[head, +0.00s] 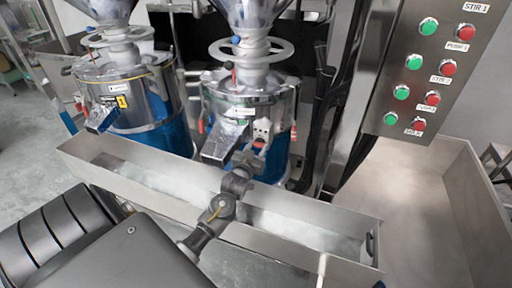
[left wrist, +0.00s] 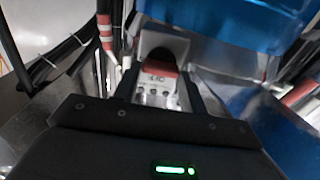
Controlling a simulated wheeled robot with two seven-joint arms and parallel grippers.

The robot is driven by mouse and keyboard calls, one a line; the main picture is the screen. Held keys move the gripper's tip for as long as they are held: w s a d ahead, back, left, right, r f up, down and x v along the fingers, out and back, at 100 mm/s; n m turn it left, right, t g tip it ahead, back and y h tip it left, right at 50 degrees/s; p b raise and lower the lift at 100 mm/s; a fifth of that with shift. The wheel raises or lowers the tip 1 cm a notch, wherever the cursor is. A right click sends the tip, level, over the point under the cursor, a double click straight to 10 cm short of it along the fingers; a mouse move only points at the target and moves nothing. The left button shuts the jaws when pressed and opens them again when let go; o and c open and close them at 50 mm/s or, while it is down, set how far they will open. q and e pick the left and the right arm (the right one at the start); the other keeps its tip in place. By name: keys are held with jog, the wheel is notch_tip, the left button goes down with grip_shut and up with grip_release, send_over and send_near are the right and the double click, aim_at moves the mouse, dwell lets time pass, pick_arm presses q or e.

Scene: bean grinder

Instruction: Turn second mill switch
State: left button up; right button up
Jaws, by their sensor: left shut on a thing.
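The right one of two mills (head: 222,103) has a steel body with a blue lower part. Its switch (head: 262,128) is a small light box with a red part, on the mill's front beside the spout. My left gripper (head: 256,147) reaches up to this switch from below, over the trough. In the left wrist view the switch (left wrist: 154,94) lies between the two fingers of my left gripper (left wrist: 160,72), which are shut on its red part. The fingers hide some of the switch. My right gripper is not in view.
A long steel trough (head: 110,169) with pale wet contents runs below both mills. The other mill (head: 150,112) stands at left. A control panel (head: 442,65) with green and red buttons hangs at upper right. Dark hoses (head: 335,120) run close to the right mill.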

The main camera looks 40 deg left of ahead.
pick_arm(q)
jog(key=o, duration=0.7)
jog(key=shift+o, duration=1.4)
jog(key=shift+s+d+f, duration=0.1)
jog(key=shift+s+d, duration=0.05)
jog(key=shift+s, duration=0.25)
jog(key=b+v, duration=0.1)
jog(key=v, duration=0.9)
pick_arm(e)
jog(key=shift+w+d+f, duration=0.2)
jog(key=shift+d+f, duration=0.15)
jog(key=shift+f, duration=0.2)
